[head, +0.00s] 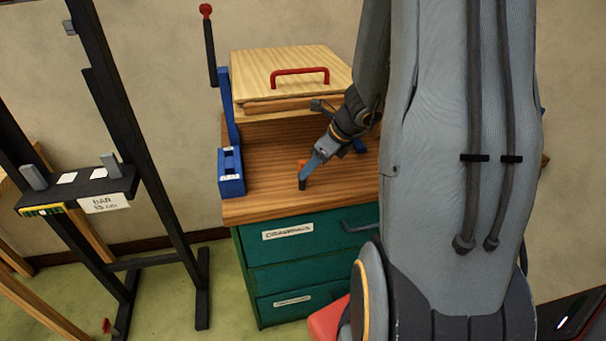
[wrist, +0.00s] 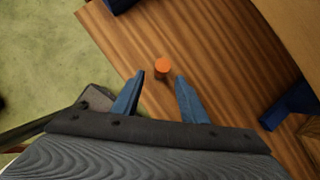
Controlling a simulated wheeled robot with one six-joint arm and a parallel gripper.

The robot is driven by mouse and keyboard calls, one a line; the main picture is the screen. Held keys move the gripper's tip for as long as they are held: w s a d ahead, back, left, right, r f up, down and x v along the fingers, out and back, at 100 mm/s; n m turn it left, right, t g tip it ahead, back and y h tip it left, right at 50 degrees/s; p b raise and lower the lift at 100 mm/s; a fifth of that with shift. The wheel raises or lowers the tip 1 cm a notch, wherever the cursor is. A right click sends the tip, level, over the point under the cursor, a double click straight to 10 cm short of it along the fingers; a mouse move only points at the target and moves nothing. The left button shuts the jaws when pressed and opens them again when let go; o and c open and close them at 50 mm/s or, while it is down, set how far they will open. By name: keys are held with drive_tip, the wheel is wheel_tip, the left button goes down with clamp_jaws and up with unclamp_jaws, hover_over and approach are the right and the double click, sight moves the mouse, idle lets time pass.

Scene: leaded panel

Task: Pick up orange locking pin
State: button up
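The orange locking pin (wrist: 162,66) stands on the striped wooden top of the green cabinet. In the wrist view its round orange top shows just beyond and between my two blue fingertips. My gripper (wrist: 160,82) is open, with a clear gap between the fingers and nothing held. In the head view my gripper (head: 304,180) reaches down over the wooden top, and a bit of the orange pin (head: 301,163) shows beside the fingers. The fingers hide most of the pin there, so I cannot tell whether they touch it.
A blue bracket (head: 231,172) stands at the cabinet top's left edge, by a lever with a red knob (head: 206,10). A pale wooden lid with a red handle (head: 300,72) is behind. A black stand (head: 100,190) is at left. The wooden top (head: 262,195) is clear in front.

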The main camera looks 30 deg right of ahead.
sight(304, 162)
drive_tip(key=shift+w+a+p, duration=0.2)
drive_tip(key=shift+w+a, duration=0.15)
drive_tip(key=shift+w, duration=0.25)
drive_tip(key=shift+w+a+p, duration=0.15)
drive_tip(key=shift+w+a, duration=0.2)
drive_tip(key=shift+w, duration=0.25)
drive_tip(key=shift+w+f, duration=0.15)
drive_tip(key=shift+f, duration=0.35)
drive_tip(key=shift+c, duration=0.2)
clamp_jaws()
drive_tip(key=shift+r, duration=0.15)
